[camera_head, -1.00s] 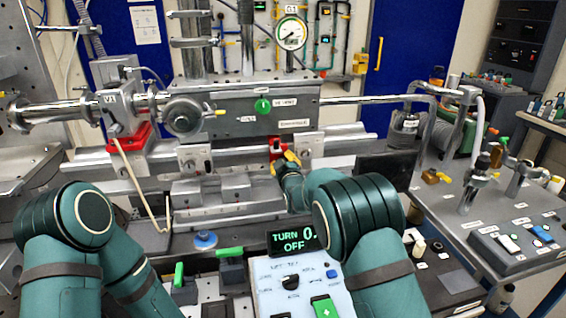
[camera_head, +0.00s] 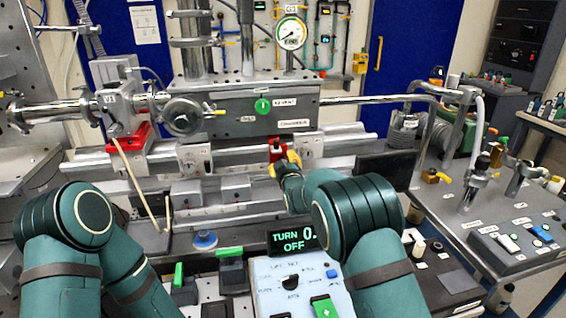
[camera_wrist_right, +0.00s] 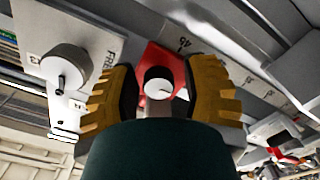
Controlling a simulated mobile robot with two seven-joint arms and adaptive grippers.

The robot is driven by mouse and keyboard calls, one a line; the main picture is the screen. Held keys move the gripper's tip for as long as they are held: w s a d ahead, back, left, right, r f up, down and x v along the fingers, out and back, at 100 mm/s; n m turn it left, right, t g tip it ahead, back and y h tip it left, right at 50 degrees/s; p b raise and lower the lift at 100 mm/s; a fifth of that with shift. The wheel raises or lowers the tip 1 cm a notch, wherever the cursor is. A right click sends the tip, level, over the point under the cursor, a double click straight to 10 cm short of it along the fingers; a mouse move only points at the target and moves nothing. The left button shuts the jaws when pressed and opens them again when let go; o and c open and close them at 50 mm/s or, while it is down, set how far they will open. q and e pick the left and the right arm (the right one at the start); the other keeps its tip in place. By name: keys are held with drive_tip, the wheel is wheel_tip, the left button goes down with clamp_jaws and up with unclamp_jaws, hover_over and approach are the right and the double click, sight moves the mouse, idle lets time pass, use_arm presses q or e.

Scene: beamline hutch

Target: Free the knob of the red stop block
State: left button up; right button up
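The red stop block (camera_head: 276,146) sits on the rail below the grey box in the head view, partly hidden by my right gripper (camera_head: 285,164). In the right wrist view the red block (camera_wrist_right: 160,58) lies straight ahead, with its pale round knob (camera_wrist_right: 158,86) facing me. My right gripper (camera_wrist_right: 161,95) has its yellow-brown fingers on both sides of the knob. Narrow gaps seem to show between the dark finger pads and the knob, so it looks open around it. My left arm shows at the lower left of the head view, but its gripper is out of view.
A grey box with a green round mark (camera_head: 263,106) is above the block. A handheld panel (camera_head: 300,290) with a display reading "TURN 0. OFF" is at bottom centre. In the right wrist view another round knob (camera_wrist_right: 66,68) on a pale plate is left of my fingers.

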drive_tip(key=shift+o, duration=0.3)
drive_tip(key=shift+r, duration=0.15)
drive_tip(key=s+d, duration=0.2)
drive_tip(key=s, duration=0.9)
drive_tip(key=shift+s+d, duration=0.15)
drive_tip(key=shift+s, duration=0.2)
